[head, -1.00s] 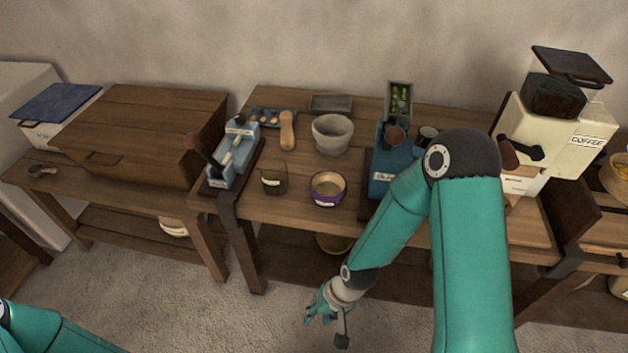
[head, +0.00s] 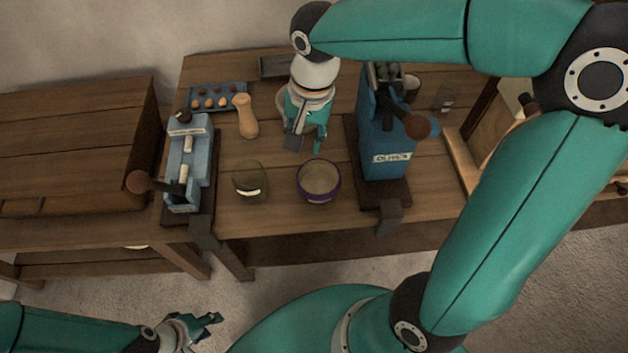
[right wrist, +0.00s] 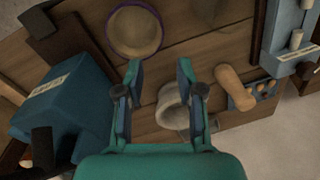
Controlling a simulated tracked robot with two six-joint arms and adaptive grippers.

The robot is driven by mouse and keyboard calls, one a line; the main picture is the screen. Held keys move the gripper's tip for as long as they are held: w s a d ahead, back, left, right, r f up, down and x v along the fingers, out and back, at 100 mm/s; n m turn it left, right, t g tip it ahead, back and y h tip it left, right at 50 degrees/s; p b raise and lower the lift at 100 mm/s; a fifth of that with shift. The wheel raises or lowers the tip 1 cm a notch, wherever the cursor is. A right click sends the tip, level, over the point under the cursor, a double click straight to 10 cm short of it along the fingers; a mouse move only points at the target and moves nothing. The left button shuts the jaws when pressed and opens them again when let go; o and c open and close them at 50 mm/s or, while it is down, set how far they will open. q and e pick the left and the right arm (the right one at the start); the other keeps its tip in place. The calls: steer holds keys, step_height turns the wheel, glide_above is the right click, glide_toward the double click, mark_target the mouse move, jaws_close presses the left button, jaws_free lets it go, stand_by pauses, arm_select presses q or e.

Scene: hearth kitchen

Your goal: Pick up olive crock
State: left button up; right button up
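The olive crock (head: 250,181), a small round pot with a dull brownish-olive rim and a pale label, stands upright on the wooden table, left of a purple-rimmed crock (head: 319,181). My right gripper (head: 303,146) is open and empty, above the grey stone mortar behind the two crocks; the mortar shows in the right wrist view (right wrist: 172,103). My right gripper is behind and right of the olive crock, apart from it. My left gripper (head: 208,329) looks open and empty, low in front of the table.
A light blue press (head: 188,160) stands left of the olive crock. A dark blue machine (head: 385,135) stands to the right. Bare tabletop (head: 270,215) lies in front of the crocks.

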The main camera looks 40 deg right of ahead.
mark_target(299, 172)
steer(key=f, duration=0.4)
steer(key=w+f, duration=0.1)
steer(key=f, duration=0.3)
steer(key=a+f, duration=0.1)
steer(key=f, duration=0.4)
steer(key=shift+w, duration=0.2)
steer(key=shift+r, duration=0.1)
jaws_close()
